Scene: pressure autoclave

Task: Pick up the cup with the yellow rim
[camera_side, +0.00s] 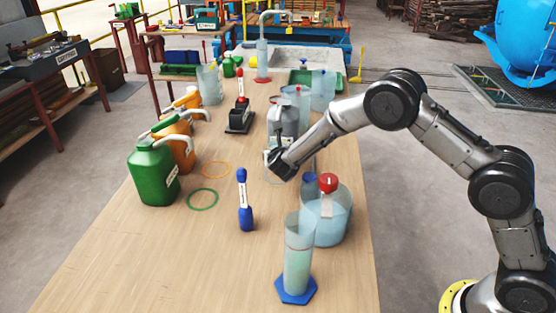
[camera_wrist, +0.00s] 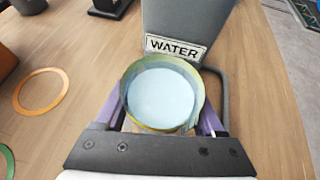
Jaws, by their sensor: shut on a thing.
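The clear cup with the yellow rim (camera_wrist: 128,84) is seen from above in the wrist view, with a pale blue-white round surface inside it. My gripper (camera_wrist: 163,112) has its purple fingers on either side of the cup, shut on its wall. In the side view my gripper (camera_side: 277,163) is low over the middle of the table and mostly hides the cup. I cannot tell whether the cup touches the table.
A grey container labelled WATER (camera_wrist: 187,22) stands close beyond the cup. Green (camera_side: 153,172) and orange (camera_side: 180,138) jugs stand left. An orange ring (camera_wrist: 41,91) lies flat.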

